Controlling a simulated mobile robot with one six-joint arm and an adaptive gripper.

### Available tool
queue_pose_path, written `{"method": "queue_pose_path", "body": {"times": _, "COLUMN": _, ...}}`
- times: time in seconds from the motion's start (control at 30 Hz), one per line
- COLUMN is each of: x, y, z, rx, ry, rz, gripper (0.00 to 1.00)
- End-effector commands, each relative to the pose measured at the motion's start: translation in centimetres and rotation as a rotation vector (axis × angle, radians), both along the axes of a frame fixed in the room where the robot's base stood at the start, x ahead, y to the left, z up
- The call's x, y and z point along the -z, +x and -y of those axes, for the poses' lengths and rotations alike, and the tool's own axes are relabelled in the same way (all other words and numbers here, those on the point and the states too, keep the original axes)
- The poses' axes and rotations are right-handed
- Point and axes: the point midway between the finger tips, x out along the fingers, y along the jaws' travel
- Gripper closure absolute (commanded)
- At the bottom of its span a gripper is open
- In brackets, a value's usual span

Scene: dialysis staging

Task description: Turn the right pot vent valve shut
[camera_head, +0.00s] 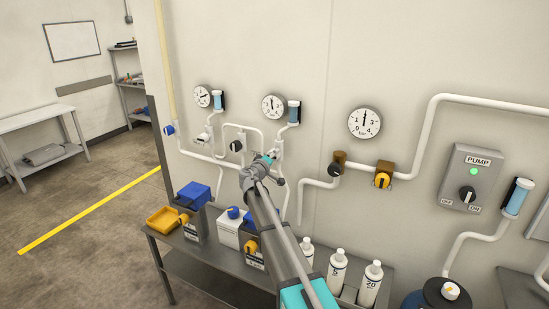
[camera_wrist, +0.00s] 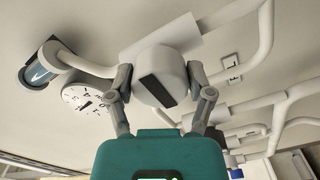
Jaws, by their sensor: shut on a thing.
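A white valve knob (camera_wrist: 162,77) with a dark bar across its face shows close up in the wrist view. My gripper (camera_wrist: 161,80) has one finger on each side of the knob and is shut on it. The bar on the knob runs at a slant in that view. In the head view, my gripper (camera_head: 275,153) reaches the wall at the white valve body (camera_head: 280,147) below the middle gauge and its blue sight tube. The knob itself is mostly hidden there behind my gripper. I take this knob to be the right pot vent valve; no label is readable.
The middle gauge (camera_head: 273,107) and blue sight tube (camera_head: 294,110) sit just above. A black-knobbed valve (camera_head: 237,146) is close on the left; another dark knob (camera_head: 335,169) is to the right. White pipes run around. Below, a bench (camera_head: 213,262) holds boxes and white bottles (camera_head: 338,268).

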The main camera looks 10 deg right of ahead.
Motion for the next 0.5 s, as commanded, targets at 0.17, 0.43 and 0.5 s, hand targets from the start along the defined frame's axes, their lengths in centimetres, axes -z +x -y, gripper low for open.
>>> {"method": "queue_pose_path", "body": {"times": 0.17, "x": 0.13, "y": -0.23, "z": 0.14, "rx": 0.005, "ry": 0.012, "rz": 0.004, "gripper": 0.80}}
{"method": "queue_pose_path", "body": {"times": 0.43, "x": 0.13, "y": -0.22, "z": 0.12, "rx": 0.005, "ry": 0.011, "rz": 0.004, "gripper": 0.23}}
{"method": "queue_pose_path", "body": {"times": 0.5, "x": 0.11, "y": -0.19, "z": 0.10, "rx": 0.004, "ry": 0.010, "rz": 0.003, "gripper": 0.10}}
